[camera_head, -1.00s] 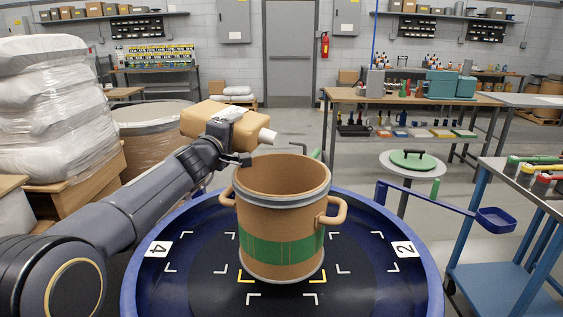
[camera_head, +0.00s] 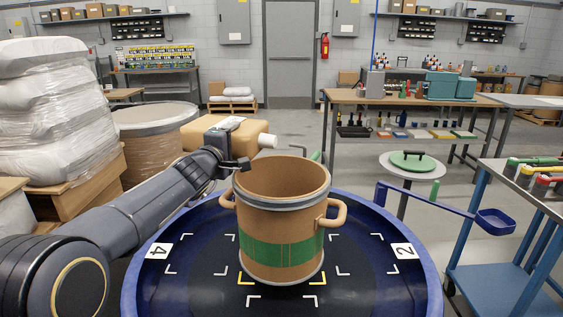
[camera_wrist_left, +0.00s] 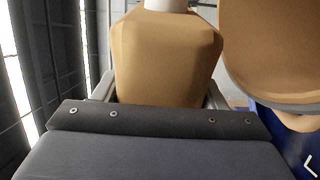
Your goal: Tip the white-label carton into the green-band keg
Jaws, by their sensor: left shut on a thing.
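The green-band keg (camera_head: 281,218) is a tan open drum with a grey rim, a green band and side handles. It stands upright, and no contents show in the visible part of its inside. My left gripper (camera_head: 232,166) is shut on the tan carton (camera_head: 246,136), left of and behind the keg. The carton's white spout (camera_head: 267,142) points right, a little above the keg's rim and apart from it. In the left wrist view the carton (camera_wrist_left: 165,60) sits between my fingers, with the keg (camera_wrist_left: 275,50) close on the right. My right gripper is not in view.
The keg stands on a round blue-rimmed table (camera_head: 142,230) with corner marks. A green lid (camera_head: 412,160) lies on a stool at the right. Wrapped sacks (camera_head: 55,110) stand at the left.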

